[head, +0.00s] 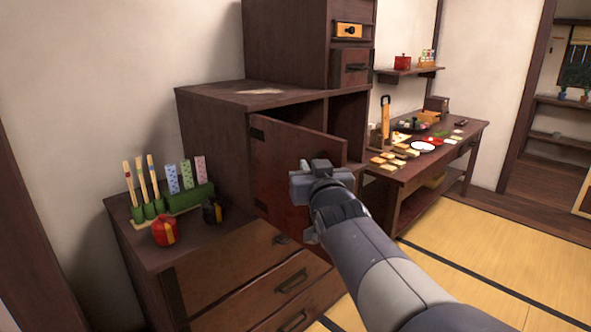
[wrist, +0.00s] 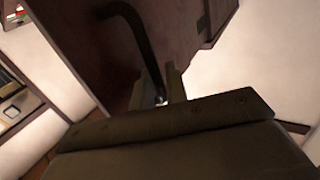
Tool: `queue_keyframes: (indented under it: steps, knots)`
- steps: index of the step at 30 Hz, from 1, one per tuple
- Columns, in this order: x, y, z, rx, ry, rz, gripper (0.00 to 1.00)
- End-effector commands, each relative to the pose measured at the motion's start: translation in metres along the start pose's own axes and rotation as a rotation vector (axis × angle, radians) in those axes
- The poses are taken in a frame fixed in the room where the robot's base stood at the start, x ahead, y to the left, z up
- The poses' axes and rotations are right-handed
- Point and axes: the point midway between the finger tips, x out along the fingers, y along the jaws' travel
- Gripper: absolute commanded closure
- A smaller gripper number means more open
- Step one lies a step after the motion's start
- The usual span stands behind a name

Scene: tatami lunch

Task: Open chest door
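The chest door (head: 279,168) is a dark reddish-brown panel. It stands partly open, swung outward from its left edge, and part of the dark inside of the chest (head: 228,127) shows above it. My gripper (head: 314,167) is at the right part of the door's front face. In the wrist view the dark curved door handle (wrist: 143,42) runs down between the two fingertips of my gripper (wrist: 157,92), which appear closed around it. In the head view my gripper and arm hide the handle and the door's lower right part.
Left of the door, a lower drawer cabinet (head: 235,262) bears a red pot (head: 165,231), a dark cup (head: 212,211) and a green holder (head: 184,199). A low table (head: 467,138) with food stands to the right. Tatami floor (head: 470,235) lies clear at right.

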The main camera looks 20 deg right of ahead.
Motion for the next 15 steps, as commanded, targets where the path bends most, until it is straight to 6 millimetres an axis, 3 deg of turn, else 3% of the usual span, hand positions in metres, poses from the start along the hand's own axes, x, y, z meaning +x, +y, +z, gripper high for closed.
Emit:
queue_keyframes:
  steps: [8, 15]
  knots:
    - [-0.009, 0.0, 0.001, -0.001, -0.002, 0.001, 0.86]
    - [-0.043, 0.0, -0.001, -0.001, -0.001, 0.001, 0.86]
